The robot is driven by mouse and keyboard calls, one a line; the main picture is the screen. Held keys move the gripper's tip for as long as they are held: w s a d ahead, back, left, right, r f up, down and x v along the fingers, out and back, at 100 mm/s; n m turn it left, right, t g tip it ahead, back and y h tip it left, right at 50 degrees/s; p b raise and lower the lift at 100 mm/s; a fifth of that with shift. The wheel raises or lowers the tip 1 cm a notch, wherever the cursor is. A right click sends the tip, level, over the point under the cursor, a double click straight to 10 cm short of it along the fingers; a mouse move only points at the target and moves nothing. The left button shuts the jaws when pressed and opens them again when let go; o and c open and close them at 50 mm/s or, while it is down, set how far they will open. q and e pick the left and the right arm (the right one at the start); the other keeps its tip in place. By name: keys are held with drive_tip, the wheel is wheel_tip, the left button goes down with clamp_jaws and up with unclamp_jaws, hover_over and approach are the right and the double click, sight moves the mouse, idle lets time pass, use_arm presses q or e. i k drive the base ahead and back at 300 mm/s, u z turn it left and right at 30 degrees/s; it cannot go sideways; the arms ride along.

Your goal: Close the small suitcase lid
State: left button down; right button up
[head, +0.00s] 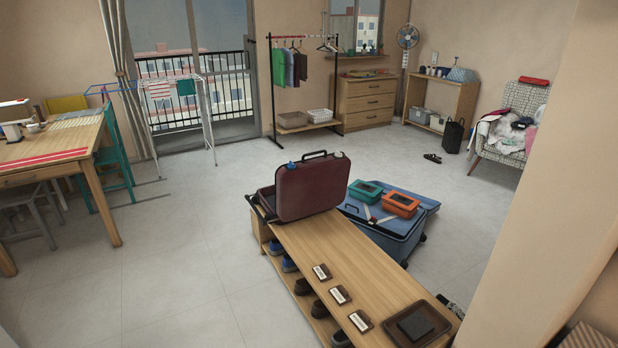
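The small maroon suitcase stands on the far end of a wooden shoe bench (335,265). Its lid (310,189) is raised and stands nearly upright, with a dark handle (314,154) along its top edge. The suitcase's lower half (266,199) shows only as a strip at the left; the rest is hidden behind the lid. Small blue and pale parts sit near the top edge of the lid. Neither of my grippers is in view.
A large blue suitcase (395,237) lies open behind the bench, with a green box (364,190) and an orange box (400,204). Name plates and a dark tray (418,323) lie on the bench. A wall edge (545,170) stands at right.

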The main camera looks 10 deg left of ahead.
sight(319, 183)
drive_tip(key=z, duration=0.45)
drive_tip(key=k, duration=0.2)
drive_tip(key=u, duration=1.3)
drive_tip(key=i, duration=1.95)
drive_tip(key=z, duration=0.9)
